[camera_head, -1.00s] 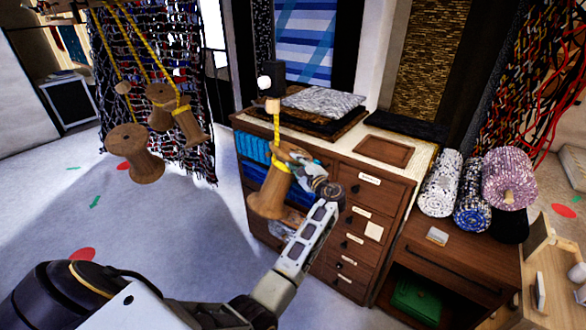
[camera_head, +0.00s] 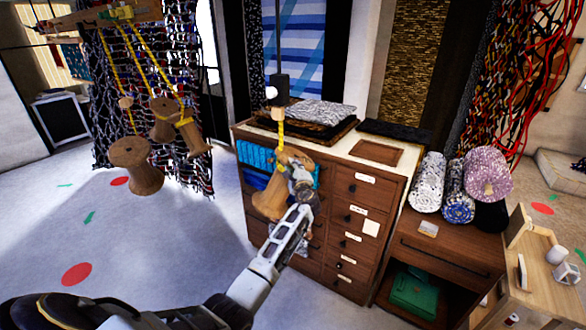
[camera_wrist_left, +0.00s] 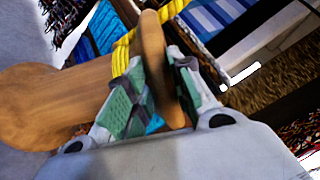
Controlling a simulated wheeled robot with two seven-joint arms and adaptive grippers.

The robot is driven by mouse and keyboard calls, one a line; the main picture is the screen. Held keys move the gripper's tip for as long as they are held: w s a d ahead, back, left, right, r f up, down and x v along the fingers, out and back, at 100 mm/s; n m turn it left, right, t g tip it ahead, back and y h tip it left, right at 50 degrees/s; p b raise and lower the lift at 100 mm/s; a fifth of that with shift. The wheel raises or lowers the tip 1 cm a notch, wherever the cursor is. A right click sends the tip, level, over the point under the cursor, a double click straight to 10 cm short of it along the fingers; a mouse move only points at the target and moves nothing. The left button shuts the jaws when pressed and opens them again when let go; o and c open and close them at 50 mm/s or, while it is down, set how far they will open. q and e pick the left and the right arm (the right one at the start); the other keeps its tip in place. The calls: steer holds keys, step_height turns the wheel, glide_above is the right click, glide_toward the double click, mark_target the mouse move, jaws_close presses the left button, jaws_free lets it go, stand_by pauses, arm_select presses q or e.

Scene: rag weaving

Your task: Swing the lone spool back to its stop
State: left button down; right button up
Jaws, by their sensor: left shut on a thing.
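The lone spool (camera_head: 274,192), plain wood, hangs tilted on a yellow cord (camera_head: 281,133) in front of the drawer chest. Above it are a small wooden piece (camera_head: 278,113) and a black block (camera_head: 279,89) with a white ball. My left gripper (camera_head: 301,177) is shut on the spool's upper right end. In the left wrist view its green-padded fingers (camera_wrist_left: 160,88) close around the spool's end flange, and the spool's body (camera_wrist_left: 55,100) reaches out to the left. I cannot tell which part is the stop. My right gripper is not in view.
Several wooden spools (camera_head: 136,165) hang on yellow cords at left, before a dark woven net (camera_head: 190,100). The drawer chest (camera_head: 345,215) stands right behind the held spool. Rolled rugs (camera_head: 429,182) lie on a lower cabinet at right. Open floor (camera_head: 120,235) lies at left.

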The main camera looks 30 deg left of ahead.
arm_select(q)
steer(key=shift+s+a+m+t+h+p, duration=0.3)
steer(key=shift+s+m+t+h+p, duration=0.25)
steer(key=shift+h+p, duration=0.2)
steer(key=shift+m+h, duration=0.25)
steer(key=shift+f, duration=0.1)
steer(key=c, duration=1.3)
jaws_free()
steer(key=shift+s+a, duration=0.1)
steer(key=shift+o, duration=0.2)
steer(key=v, duration=1.2)
